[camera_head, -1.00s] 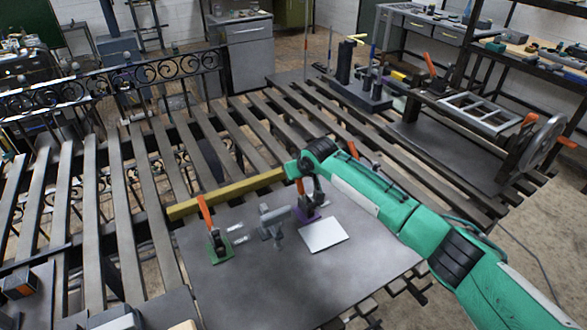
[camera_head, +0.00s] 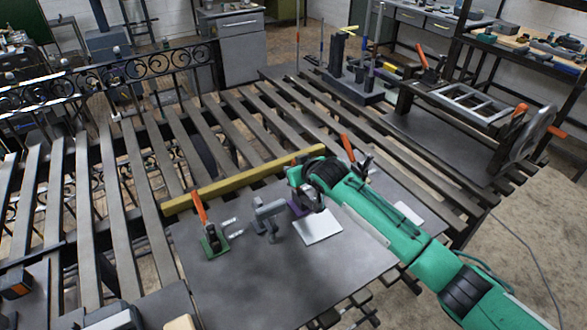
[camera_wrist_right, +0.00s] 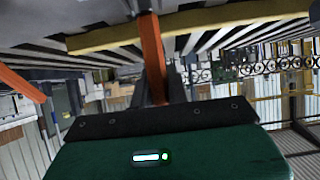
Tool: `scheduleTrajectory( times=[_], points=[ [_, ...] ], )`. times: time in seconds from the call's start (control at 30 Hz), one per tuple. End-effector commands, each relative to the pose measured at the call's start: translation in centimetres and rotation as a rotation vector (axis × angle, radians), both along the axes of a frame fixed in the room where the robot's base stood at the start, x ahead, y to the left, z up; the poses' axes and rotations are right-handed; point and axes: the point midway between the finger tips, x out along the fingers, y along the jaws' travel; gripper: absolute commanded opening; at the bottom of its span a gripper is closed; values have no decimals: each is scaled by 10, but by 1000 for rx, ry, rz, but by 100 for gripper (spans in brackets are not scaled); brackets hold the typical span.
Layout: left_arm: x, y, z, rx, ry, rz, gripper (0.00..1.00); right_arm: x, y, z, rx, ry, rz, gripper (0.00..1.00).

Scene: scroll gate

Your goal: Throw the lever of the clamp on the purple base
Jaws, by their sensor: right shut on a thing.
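The purple base (camera_head: 296,208) lies on the grey metal plate, partly hidden behind my right gripper (camera_head: 312,200). The rest of its clamp is mostly covered by my green arm. In the right wrist view an orange lever (camera_wrist_right: 151,55) rises from between the fingers of my right gripper (camera_wrist_right: 153,98), which is shut on it. A second clamp with a green base (camera_head: 215,245) and upright orange lever (camera_head: 199,206) stands to the left. A third orange lever (camera_head: 347,148) shows behind my arm. My left gripper is not in view.
A grey bracket-like part (camera_head: 268,217) stands between the green and purple bases. A white plate (camera_head: 318,227) lies in front of the purple base. A yellow bar (camera_head: 235,188) runs behind the clamps. The front of the metal plate (camera_head: 250,280) is clear.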

Motion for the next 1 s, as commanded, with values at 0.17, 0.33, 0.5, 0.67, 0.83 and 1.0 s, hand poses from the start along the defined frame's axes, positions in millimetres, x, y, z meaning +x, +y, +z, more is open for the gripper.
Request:
scheduleTrajectory(
  times=[0.17,0.33,0.5,0.67,0.83,1.0],
  points=[
    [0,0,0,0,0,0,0,0,0,1,0,0,-1,24],
    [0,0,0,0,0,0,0,0,0,0,-1,1,0,38],
    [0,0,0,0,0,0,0,0,0,0,-1,1,0,38],
    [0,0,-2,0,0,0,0,-4,-3,3,0,0,0,38],
    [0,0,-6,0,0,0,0,-19,-13,12,0,0,0,38],
    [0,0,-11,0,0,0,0,-39,-27,27,-1,0,1,38]
  ],
)
